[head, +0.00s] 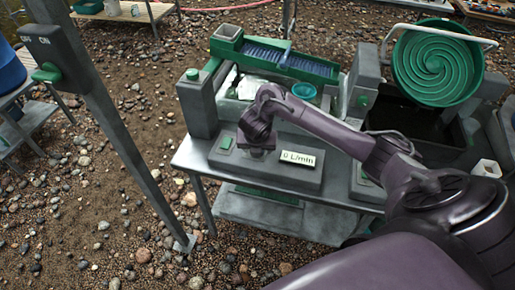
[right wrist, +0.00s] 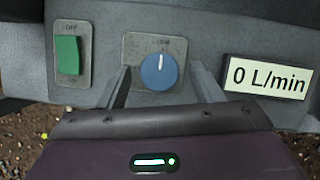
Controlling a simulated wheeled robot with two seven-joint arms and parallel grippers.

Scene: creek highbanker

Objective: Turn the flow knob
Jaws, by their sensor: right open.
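The flow knob (right wrist: 159,71) is a round blue dial with a white pointer line, on a grey plate in the right wrist view. Its pointer stands about straight up. My right gripper (right wrist: 161,76) is open, with one finger to each side of the knob; I cannot tell whether they touch it. In the head view my right gripper (head: 257,150) is over the grey control box (head: 313,180) and hides the knob. The display (head: 298,158) beside it reads 0 L/min, also in the right wrist view (right wrist: 268,76). My left gripper is out of view.
A green rocker switch (right wrist: 68,55) marked OFF sits left of the knob. Behind the box are a green sluice (head: 275,62) and a teal bowl (head: 304,91). A green spiral pan (head: 437,62) stands at right. A grey post (head: 105,110) with a green switch rises at left.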

